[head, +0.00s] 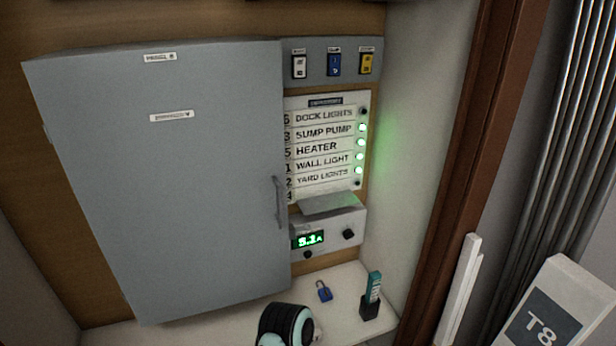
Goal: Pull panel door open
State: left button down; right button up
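The panel door (200,190) is a large flat grey door on the left half of the head view, with two small white labels on its upper part. It appears shut, with no inside of the panel showing. Its upright grey handle (279,203) is near the lower right edge, with nothing on it. Neither gripper is in view.
Right of the door are three switches (334,65), a circuit list (320,145) with green lights, and a meter box (328,235) reading 5.1A. A blue padlock (324,292) and dark holder (370,309) stand on the pale ledge (345,325). A brown post (470,150) rises at right.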

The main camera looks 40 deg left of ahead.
aim_at(173, 160)
jog(key=u, duration=0.45)
jog(key=l+u, duration=0.1)
jog(key=u, duration=0.3)
jog(key=i+l+u, duration=0.1)
jog(key=u, duration=0.75)
jog(key=l+u, duration=0.15)
jog(key=u, duration=0.75)
